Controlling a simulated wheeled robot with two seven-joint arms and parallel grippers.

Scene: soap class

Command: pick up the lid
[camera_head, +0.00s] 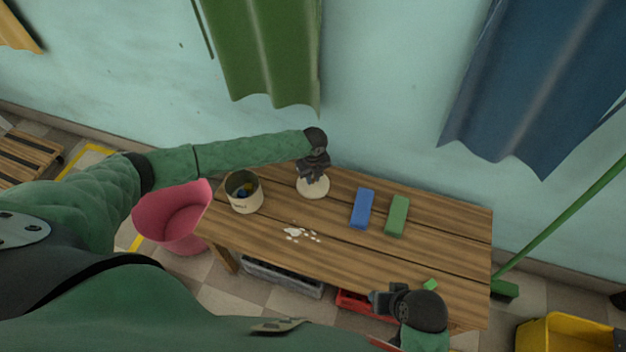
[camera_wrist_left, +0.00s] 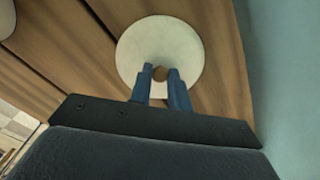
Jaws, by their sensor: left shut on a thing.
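The lid (camera_head: 313,187) is a round cream disc at the back of the wooden table, right of an open cream pot (camera_head: 244,193). My left gripper (camera_head: 312,174) is directly above the lid, pointing down. In the left wrist view the lid (camera_wrist_left: 135,50) has a small brown knob, and the two blue fingers of my left gripper (camera_wrist_left: 160,75) are shut on that knob. Whether the lid touches the table is hard to tell. My right gripper (camera_head: 378,299) is at the table's front right, far from the lid; its jaw state is unclear.
The wooden table (camera_head: 270,222) also holds a blue block (camera_head: 361,208), a green block (camera_head: 397,215), white crumbs (camera_head: 300,234) and a small green piece (camera_head: 429,285). A pink tub (camera_head: 172,222) stands left of the table. A teal wall (camera_head: 390,100) rises behind it.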

